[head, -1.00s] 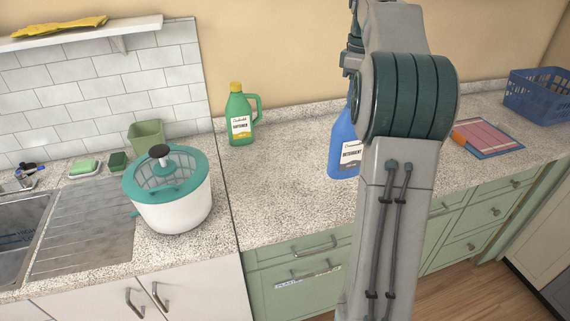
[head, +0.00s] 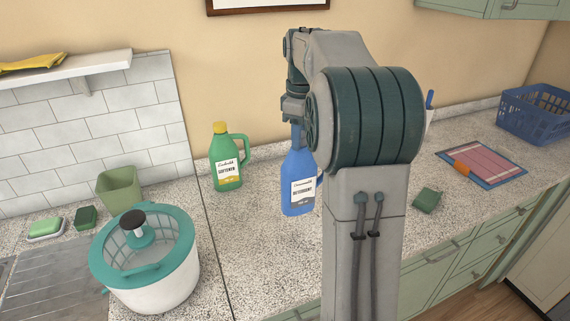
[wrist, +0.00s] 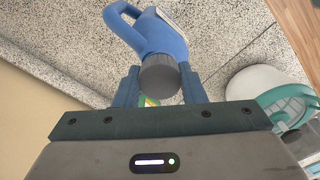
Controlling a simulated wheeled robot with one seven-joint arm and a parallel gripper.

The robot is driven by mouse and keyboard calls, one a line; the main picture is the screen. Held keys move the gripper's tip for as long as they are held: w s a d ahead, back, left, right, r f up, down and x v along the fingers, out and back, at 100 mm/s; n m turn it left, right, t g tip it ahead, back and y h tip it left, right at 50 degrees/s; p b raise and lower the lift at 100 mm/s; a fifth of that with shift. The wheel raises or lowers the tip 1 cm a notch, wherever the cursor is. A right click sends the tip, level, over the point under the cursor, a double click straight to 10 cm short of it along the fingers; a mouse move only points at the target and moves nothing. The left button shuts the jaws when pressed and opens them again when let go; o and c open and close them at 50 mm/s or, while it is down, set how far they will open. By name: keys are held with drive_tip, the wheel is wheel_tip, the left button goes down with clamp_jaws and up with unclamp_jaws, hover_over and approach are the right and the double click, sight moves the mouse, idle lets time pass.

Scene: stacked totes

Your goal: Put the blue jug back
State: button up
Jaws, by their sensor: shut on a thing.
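The blue detergent jug (head: 298,185) is upright over the speckled counter, to the right of the green softener jug (head: 228,160). I cannot tell whether its base touches the counter. My gripper (head: 295,122) comes down on it from above. In the wrist view the two fingers (wrist: 160,88) are shut on either side of the grey cap (wrist: 160,75); the blue jug's body and handle (wrist: 145,27) extend beyond it. My arm covers the area right of the blue jug in the head view.
A white-and-teal spinner (head: 145,270) stands at the front left. A green cup (head: 119,188) and sponge (head: 86,217) are behind it. A clipboard (head: 482,162), a green block (head: 427,200) and a blue basket (head: 540,115) are at right. Counter between the jugs is clear.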

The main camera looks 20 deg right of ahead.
sight(286, 162)
drive_tip(key=a, duration=0.1)
drive_tip(key=a+f, duration=0.2)
drive_tip(key=shift+s+a, duration=0.1)
drive_tip(key=shift+a, duration=0.25)
drive_tip(key=shift+f+p, duration=0.5)
drive_tip(key=shift+f, duration=1.65)
drive_tip(key=shift+f, duration=0.2)
drive_tip(key=o, duration=1.3)
drive_tip(key=shift+r, duration=0.1)
